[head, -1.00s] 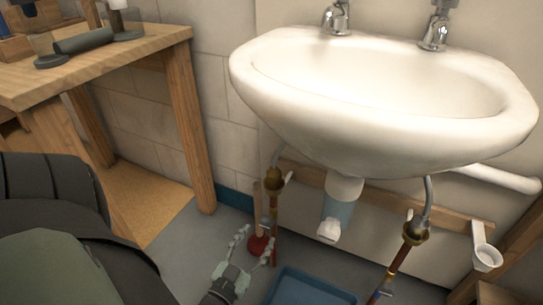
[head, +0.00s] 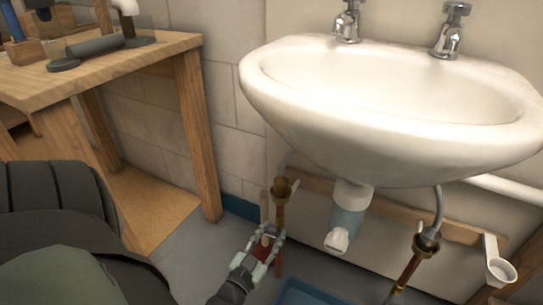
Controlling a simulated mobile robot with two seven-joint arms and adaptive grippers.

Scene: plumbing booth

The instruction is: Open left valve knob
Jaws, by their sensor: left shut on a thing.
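The left supply pipe drops under the sink's left side, with a brass fitting (head: 281,190) at its upper part. My left gripper (head: 266,240) is low on this pipe, its fingers closed around the place of the left valve knob. The knob itself is hidden between the fingers, so its turn cannot be read. A bit of red shows between the fingers. My right gripper is not in view.
A white sink (head: 390,105) overhangs the pipes. The white drain trap (head: 347,205) and right brass valve (head: 426,246) are to the right. A blue tray (head: 305,292) lies on the floor. A wooden workbench (head: 130,62) stands at left.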

